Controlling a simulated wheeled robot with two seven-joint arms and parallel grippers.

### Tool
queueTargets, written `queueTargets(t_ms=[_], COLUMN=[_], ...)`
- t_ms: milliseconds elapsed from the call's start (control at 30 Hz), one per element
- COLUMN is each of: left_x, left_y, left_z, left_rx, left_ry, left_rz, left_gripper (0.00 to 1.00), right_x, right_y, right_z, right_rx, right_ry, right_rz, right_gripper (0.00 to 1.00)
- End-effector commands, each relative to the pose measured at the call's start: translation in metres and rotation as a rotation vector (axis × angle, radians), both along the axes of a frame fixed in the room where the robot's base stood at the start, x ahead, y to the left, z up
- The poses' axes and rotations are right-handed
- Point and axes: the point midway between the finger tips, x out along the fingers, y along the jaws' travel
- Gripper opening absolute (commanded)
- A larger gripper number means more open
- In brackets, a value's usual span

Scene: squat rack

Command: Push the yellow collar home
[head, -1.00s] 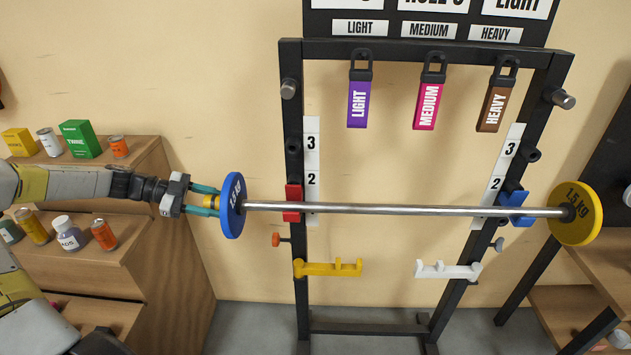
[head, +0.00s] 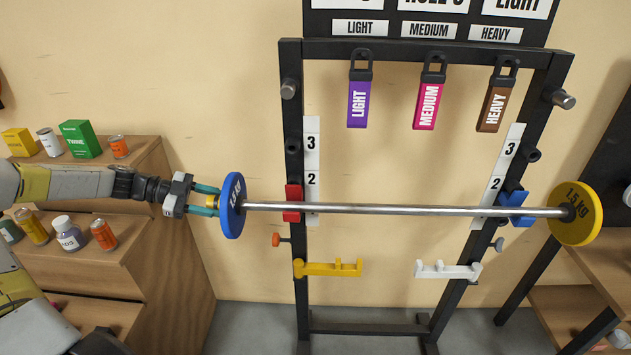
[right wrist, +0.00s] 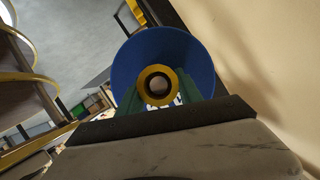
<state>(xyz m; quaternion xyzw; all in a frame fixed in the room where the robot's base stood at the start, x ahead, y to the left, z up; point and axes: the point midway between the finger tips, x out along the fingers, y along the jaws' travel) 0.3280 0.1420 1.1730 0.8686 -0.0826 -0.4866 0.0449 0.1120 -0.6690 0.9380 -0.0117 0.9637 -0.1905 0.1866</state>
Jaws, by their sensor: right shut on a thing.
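The yellow collar (head: 211,202) sits around the left end of the barbell, just outside the blue plate (head: 233,205). My right gripper (head: 213,201), at the end of the arm from the left, is shut on the collar with a teal finger on each side. In the right wrist view the collar (right wrist: 158,69) is a ring around the bar end (right wrist: 158,86), in front of the blue plate (right wrist: 127,60). Any small gap between collar and plate is hidden. The steel bar (head: 380,208) spans the rack. My left gripper is out of view.
The black rack (head: 291,100) carries a red holder (head: 292,203) and a blue holder (head: 513,208) by the bar. A yellow plate (head: 574,213) is at its right end. A wooden shelf (head: 160,240) with cans stands under my arm. Tags hang above the bar.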

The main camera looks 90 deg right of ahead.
Motion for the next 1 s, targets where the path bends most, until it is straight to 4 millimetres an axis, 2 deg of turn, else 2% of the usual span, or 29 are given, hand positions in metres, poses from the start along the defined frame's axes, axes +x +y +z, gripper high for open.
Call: queueTargets(t_ms=[267, 300, 400, 767, 1000], left_x=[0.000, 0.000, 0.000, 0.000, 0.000], left_y=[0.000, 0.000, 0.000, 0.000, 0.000], left_z=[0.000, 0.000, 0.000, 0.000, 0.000], left_rx=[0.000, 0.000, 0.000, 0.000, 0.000], left_ry=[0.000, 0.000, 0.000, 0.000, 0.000], left_rz=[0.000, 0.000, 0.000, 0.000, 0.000], left_gripper=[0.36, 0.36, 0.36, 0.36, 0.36], right_x=[-0.006, -0.006, -0.006, -0.006, 0.007], right_y=[0.000, 0.000, 0.000, 0.002, 0.002], right_z=[0.000, 0.000, 0.000, 0.000, 0.005], right_rx=[0.000, -0.001, 0.000, 0.002, 0.001], right_ry=[0.001, 0.001, 0.001, 0.002, 0.002], right_rz=[0.000, -0.001, -0.002, -0.007, -0.002], right_gripper=[0.00, 0.50, 0.67, 0.67, 0.67])
